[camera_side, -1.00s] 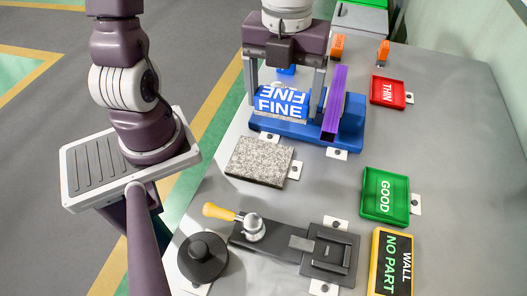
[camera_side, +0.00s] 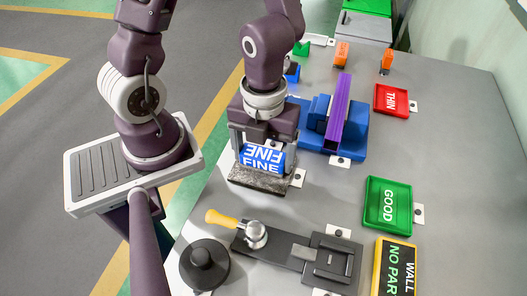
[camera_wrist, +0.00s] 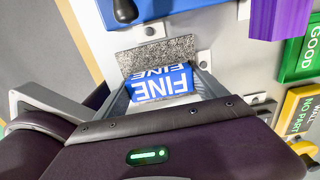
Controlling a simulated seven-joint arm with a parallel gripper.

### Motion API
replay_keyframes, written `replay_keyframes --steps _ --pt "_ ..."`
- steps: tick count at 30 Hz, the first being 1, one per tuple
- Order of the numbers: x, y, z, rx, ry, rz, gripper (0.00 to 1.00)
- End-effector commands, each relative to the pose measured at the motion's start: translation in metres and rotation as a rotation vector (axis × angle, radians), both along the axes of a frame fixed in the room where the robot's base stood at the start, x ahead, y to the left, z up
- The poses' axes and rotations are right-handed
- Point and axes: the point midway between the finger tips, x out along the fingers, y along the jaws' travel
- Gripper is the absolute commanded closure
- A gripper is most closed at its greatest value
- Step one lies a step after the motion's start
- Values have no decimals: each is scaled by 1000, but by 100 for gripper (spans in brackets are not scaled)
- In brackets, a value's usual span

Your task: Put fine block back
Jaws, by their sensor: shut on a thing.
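The fine block (camera_side: 262,160) is blue with white FINE lettering. My gripper (camera_side: 263,158) is shut on it, with a finger at each end. The block is at the speckled grey granite plate (camera_side: 260,180), over its upper part in the side view; I cannot tell whether it touches. In the wrist view the block (camera_wrist: 160,83) sits between my fingers, with the plate (camera_wrist: 158,54) beyond it. The blue fixture (camera_side: 350,143) with a purple bar (camera_side: 339,110) stands behind and to the right.
A clamp with a yellow handle (camera_side: 221,218) and a round black knob base (camera_side: 204,265) lie in front. A green GOOD tray (camera_side: 388,204), a red THIN tray (camera_side: 392,99) and a yellow-edged WALL NO PART tray (camera_side: 394,268) are on the right. The table between is clear.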

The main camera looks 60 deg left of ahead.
Motion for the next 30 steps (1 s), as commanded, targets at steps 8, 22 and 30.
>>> replay_keyframes --steps 8,22,30 --pt "0 0 -3 0 0 2 9" --pt "3 1 14 0 -7 8 0" --pt "2 1 59 1 -6 10 0"
